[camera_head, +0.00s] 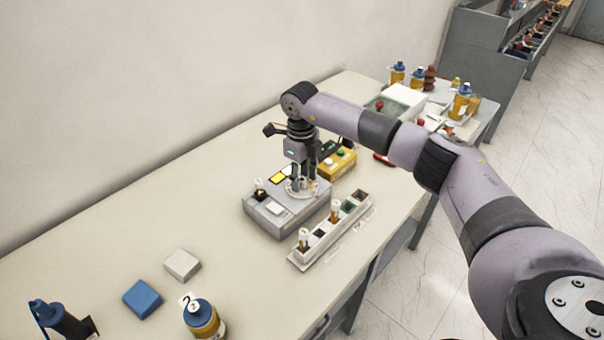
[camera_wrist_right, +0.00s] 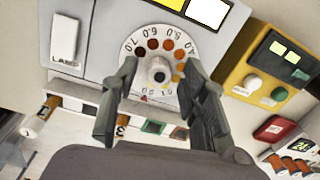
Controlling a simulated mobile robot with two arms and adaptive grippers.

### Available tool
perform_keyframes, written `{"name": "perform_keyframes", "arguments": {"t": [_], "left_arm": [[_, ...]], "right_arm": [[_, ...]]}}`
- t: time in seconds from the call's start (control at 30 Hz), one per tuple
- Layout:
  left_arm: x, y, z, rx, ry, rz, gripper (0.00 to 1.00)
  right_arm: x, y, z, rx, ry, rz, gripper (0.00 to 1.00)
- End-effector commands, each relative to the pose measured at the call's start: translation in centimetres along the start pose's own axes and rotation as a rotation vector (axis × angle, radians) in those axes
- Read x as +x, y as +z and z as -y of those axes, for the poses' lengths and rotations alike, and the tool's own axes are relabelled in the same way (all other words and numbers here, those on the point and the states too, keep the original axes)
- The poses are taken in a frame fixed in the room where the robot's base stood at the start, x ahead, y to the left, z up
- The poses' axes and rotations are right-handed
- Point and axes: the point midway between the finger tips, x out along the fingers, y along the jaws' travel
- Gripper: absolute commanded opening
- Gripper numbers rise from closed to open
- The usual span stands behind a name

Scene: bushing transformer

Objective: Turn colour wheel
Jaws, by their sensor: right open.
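The colour wheel (camera_wrist_right: 140,50) is a white numbered disc with a ring of brown, red, orange and yellow dots and a central knob (camera_wrist_right: 158,70). It sits on top of a grey device, and its white edge (camera_head: 318,188) shows under my right gripper in the head view. My right gripper (camera_head: 303,184) points down over the wheel from above. In the right wrist view the right gripper (camera_wrist_right: 160,68) is open, with one finger on each side of the knob. I cannot tell whether the fingers touch it. My left gripper is out of view.
The grey device (camera_head: 262,216) stands on a long table (camera_head: 120,225). A white rack (camera_head: 320,243) with vials is in front, and a yellow box (camera_head: 345,161) with buttons is just behind. Blue (camera_head: 142,299) and white (camera_head: 181,264) blocks lie in the left foreground.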

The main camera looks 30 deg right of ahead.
Motion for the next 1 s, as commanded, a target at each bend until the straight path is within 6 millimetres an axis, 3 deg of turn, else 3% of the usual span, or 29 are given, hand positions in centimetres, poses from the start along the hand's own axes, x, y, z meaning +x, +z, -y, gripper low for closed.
{"name": "perform_keyframes", "arguments": {"t": [0.3,0.9,1.0], "left_arm": [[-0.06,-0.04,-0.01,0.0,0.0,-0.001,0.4],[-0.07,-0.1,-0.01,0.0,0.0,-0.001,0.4],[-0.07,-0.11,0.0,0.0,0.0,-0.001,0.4]], "right_arm": [[0.38,0.02,-0.05,-0.001,0.0,0.001,0.4],[0.31,0.03,-0.04,-0.001,0.0,0.001,0.01],[0.3,0.03,-0.03,-0.001,0.0,0.001,0.0]]}}
